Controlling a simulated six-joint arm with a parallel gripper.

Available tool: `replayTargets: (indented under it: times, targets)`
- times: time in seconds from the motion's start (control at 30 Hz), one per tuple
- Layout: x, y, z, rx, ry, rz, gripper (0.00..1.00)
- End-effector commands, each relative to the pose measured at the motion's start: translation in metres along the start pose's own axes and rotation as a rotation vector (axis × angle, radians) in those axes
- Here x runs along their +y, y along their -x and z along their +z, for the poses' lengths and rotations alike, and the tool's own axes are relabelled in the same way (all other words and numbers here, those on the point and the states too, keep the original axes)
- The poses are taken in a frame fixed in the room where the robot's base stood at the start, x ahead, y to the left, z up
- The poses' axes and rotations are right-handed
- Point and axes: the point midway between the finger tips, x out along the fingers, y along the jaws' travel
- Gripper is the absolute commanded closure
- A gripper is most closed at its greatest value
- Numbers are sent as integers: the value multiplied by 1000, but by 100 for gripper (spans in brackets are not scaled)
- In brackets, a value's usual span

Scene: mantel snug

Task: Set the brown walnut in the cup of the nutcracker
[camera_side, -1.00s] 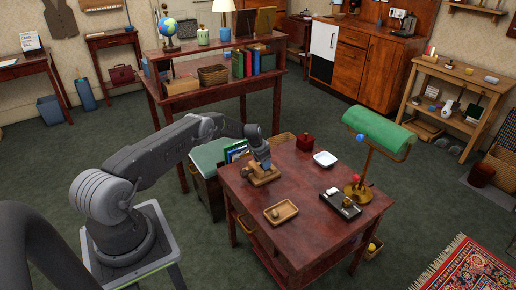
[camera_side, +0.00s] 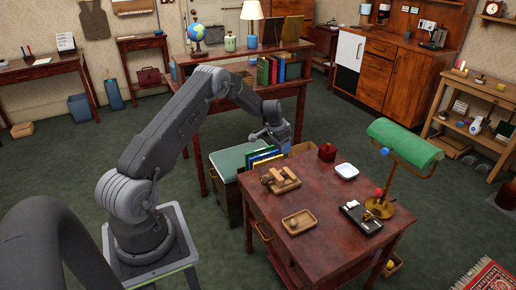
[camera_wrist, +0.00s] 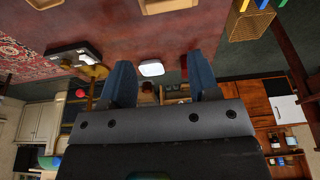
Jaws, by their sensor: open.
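The wooden nutcracker (camera_side: 281,180) lies on the red-brown table. A small round brown thing, which looks like the walnut (camera_side: 267,180), sits at its left end; the picture is too small to tell whether it rests in the cup. A wooden tray (camera_side: 299,231) nearer the front edge holds a small brownish item. My gripper (camera_side: 277,135) is raised above and behind the nutcracker, clear of it. In the wrist view its two blue fingers (camera_wrist: 162,78) are apart with nothing held between them. A wooden piece at the wrist view's top edge may be the nutcracker.
A white dish (camera_side: 346,171), a dark red box (camera_side: 327,152), a black stand (camera_side: 361,217) and a green-shaded lamp (camera_side: 405,143) stand on the table's back and right. Books (camera_side: 265,156) stand beside the table, below my gripper.

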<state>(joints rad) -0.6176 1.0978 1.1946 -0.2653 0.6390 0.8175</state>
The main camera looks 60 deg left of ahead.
Motion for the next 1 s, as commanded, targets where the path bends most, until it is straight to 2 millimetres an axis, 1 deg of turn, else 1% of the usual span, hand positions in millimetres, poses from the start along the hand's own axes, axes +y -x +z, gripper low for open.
replayTargets:
  times: [0.03, 0.07, 0.1, 0.17, 0.2, 0.23, 0.27, 0.3, 0.37, 0.4, 0.47, 0.5, 0.57, 0.6, 0.67, 0.7, 0.77, 0.8, 0.87, 0.9, 0.97, 1.0]
  targets:
    - [13, 25, -12, 12, -8, -5, 44]
    - [22, 39, -18, 17, -11, -6, 44]
    - [35, 59, -24, 23, -14, -8, 44]
    - [57, 91, -30, 30, -18, -10, 44]
    - [73, 113, -33, 36, -20, -11, 44]
    - [84, 128, -34, 40, -20, -12, 44]
    - [96, 143, -34, 44, -21, -12, 44]
    - [112, 163, -33, 49, -23, -13, 44]
    - [135, 192, -29, 60, -24, -15, 44]
    - [150, 210, -24, 65, -25, -16, 44]
    - [173, 237, -15, 75, -27, -17, 44]
    - [188, 253, -7, 83, -27, -17, 44]
    - [209, 277, 7, 93, -28, -18, 44]
    - [222, 291, 18, 100, -28, -18, 44]
    - [242, 311, 36, 112, -27, -18, 44]
    - [253, 323, 49, 119, -26, -18, 44]
    - [270, 339, 71, 132, -24, -17, 44]
    - [280, 348, 86, 140, -23, -16, 44]
    - [294, 359, 110, 152, -22, -15, 44]
    - [303, 366, 126, 161, -20, -13, 44]
    - [314, 373, 150, 173, -18, -11, 44]
    - [319, 376, 165, 180, -15, -10, 44]
